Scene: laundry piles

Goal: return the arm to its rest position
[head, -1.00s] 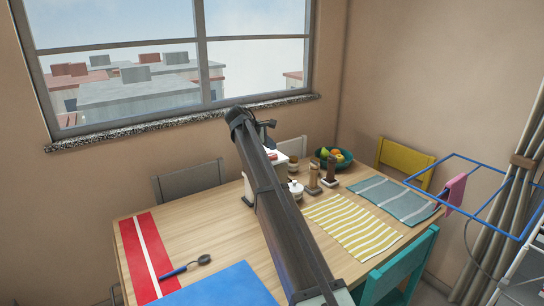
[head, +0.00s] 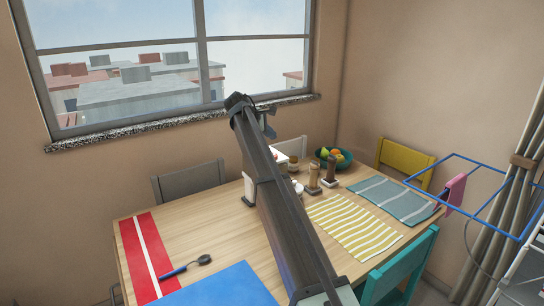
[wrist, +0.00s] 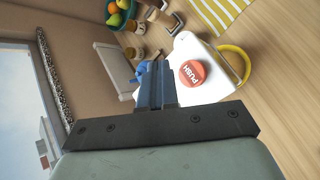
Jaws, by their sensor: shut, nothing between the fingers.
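My gripper is shut and empty in the wrist view (wrist: 157,85), its two fingers together. In the head view my arm reaches up across the table (head: 208,228), and the gripper (head: 268,125) shows only partly behind its far end, in front of the window sill. In the wrist view a white box with a red PUSH button (wrist: 193,73) appears beyond the fingers, which hide part of it. In the head view my arm covers most of that box.
On the table are a fruit bowl (head: 333,158), pepper mills (head: 314,178), a yellow-striped mat (head: 355,228), a grey-blue mat (head: 390,200), a red runner (head: 146,255), a blue mat (head: 225,288) and a blue-handled utensil (head: 186,267). Chairs surround it. A blue rack (head: 475,220) holds a pink cloth (head: 453,193).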

